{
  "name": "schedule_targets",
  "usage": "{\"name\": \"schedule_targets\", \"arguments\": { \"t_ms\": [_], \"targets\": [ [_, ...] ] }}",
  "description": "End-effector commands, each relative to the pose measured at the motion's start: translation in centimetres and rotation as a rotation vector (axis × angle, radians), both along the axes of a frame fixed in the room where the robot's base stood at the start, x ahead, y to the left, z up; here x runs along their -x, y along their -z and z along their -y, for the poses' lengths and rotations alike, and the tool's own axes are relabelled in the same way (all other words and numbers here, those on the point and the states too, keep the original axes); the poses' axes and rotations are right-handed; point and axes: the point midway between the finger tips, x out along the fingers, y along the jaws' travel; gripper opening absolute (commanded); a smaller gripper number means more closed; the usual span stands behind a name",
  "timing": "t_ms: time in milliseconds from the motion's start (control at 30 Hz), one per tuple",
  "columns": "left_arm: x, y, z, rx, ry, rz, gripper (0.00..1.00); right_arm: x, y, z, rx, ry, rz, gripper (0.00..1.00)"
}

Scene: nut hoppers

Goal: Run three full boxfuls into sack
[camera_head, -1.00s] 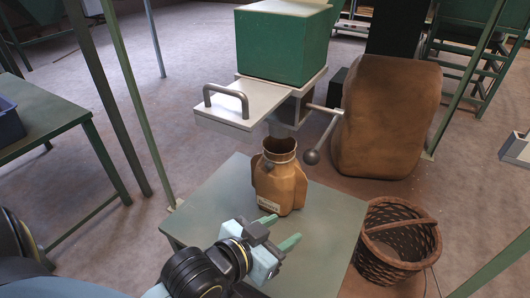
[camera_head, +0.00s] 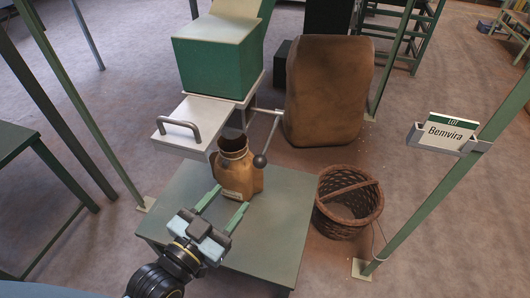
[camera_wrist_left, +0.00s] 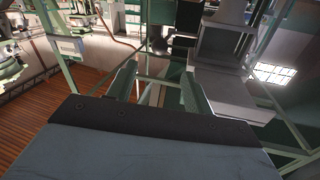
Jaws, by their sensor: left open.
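A tan sack (camera_head: 235,178) with an open round neck and a small white label stands upright on a grey-green table (camera_head: 275,215). Above it is the green hopper box (camera_head: 213,67). A pale slide plate (camera_head: 180,142) with a grey bar handle (camera_head: 180,127) juts out at its left. A lever with a dark ball knob (camera_head: 260,161) hangs at its right, beside the sack's neck. My left gripper (camera_head: 232,197) is open and empty, its fingers pointing at the sack's lower front; contact cannot be told. Its spread fingers show in the left wrist view (camera_wrist_left: 160,85). My right gripper is out of view.
A big brown bulging sack (camera_head: 328,90) stands behind, right of the hopper. A wicker basket (camera_head: 348,205) sits on the floor right of the table. A green post (camera_head: 440,185) carries a sign reading "LOT Bemvira" (camera_head: 447,132). Another table (camera_head: 18,142) is at far left.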

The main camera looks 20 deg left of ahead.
Motion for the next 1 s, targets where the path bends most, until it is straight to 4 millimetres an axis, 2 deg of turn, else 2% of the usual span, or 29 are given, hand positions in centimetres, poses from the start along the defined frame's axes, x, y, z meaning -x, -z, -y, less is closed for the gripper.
{"name": "schedule_targets", "arguments": {
  "t_ms": [167,700,833,1000],
  "targets": [
    [-1.5,0.0,0.4,0.002,-0.001,0.006,0.51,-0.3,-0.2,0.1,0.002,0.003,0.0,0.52],
    [-10.8,0.0,2.9,0.003,0.0,0.004,0.51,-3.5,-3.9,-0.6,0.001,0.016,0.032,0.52],
    [-12.1,0.1,3.3,0.002,-0.001,0.003,0.51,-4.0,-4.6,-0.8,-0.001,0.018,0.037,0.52],
    [-12.7,0.1,3.5,0.0,0.0,0.001,0.51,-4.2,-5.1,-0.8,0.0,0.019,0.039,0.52]
  ]
}}
